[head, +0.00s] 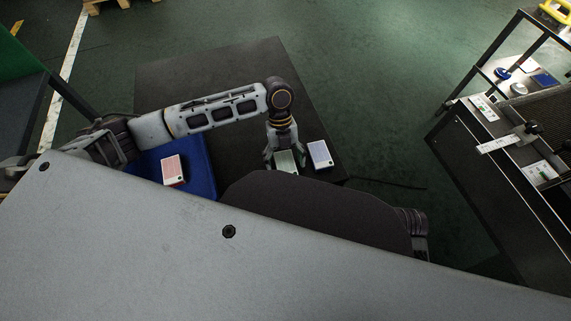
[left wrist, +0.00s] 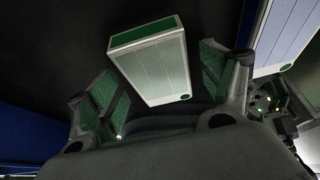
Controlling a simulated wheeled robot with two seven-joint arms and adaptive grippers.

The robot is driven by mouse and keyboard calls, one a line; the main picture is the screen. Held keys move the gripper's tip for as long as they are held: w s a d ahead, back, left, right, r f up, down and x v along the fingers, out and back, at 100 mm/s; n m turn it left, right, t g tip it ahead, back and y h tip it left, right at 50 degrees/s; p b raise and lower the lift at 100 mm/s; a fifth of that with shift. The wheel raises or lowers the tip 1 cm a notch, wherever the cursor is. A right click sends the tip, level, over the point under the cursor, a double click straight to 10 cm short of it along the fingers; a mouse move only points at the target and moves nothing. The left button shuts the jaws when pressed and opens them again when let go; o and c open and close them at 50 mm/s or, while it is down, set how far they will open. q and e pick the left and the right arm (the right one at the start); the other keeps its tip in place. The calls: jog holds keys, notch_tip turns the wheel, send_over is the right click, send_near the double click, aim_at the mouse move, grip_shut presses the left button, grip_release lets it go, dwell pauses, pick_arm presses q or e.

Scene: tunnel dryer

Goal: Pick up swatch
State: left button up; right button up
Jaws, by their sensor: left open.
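A pale swatch with green edges (head: 287,162) lies on the dark table below my left gripper (head: 284,152). In the left wrist view the same swatch (left wrist: 155,65) shows between the green-padded fingers of my left gripper (left wrist: 165,75). The fingers are open, one on each side, with a visible gap to the swatch. A white-and-blue swatch (head: 320,154) lies just to the right; it also shows at the right edge of the left wrist view (left wrist: 288,35). A red-and-white swatch (head: 173,170) lies on a blue mat or tray (head: 203,165). My right gripper is out of view.
The dark table (head: 220,75) is clear behind my left arm. A black machine with a mesh belt (head: 545,110) stands at the right, with cards and a ruler-like bar (head: 498,144) on its edge. Green floor lies between table and machine. A green-sided object (head: 18,75) stands far left.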

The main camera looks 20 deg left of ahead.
pick_arm(q)
jog(key=shift+f, duration=0.1)
dwell(0.3)
dwell(0.3)
jog(key=shift+s+f, duration=0.15)
jog(key=c, duration=1.1)
